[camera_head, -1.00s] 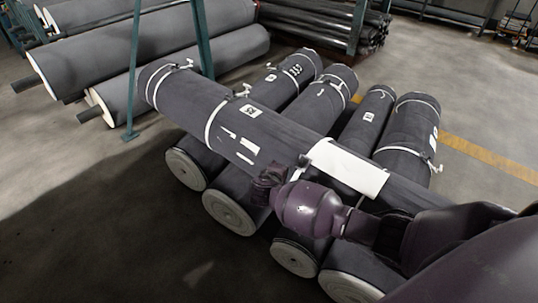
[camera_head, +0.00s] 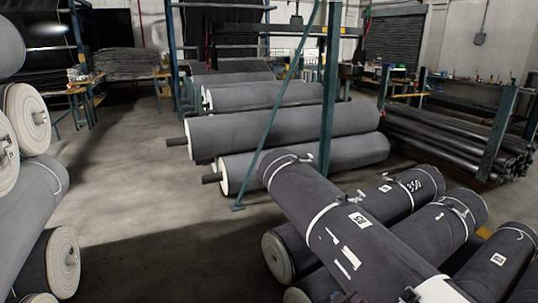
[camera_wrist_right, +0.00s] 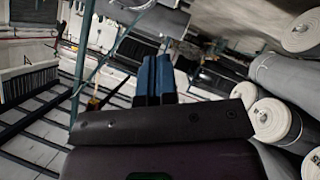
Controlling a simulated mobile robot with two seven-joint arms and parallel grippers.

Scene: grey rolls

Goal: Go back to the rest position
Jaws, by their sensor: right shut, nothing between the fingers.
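My right gripper (camera_wrist_right: 155,80) shows in the right wrist view as two blue fingers side by side, pressed together with nothing between them. It points away from the camera, clear of the rolls in that view. Neither of my grippers can be made out in the head view. My left gripper is in no view.
A dark strapped roll (camera_head: 345,235) lies across several others at the lower right. Grey rolls (camera_head: 285,130) lie on a rack with a teal post (camera_head: 329,100). More rolls (camera_head: 62,262) are stacked at the left. Open floor (camera_head: 130,200) lies between.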

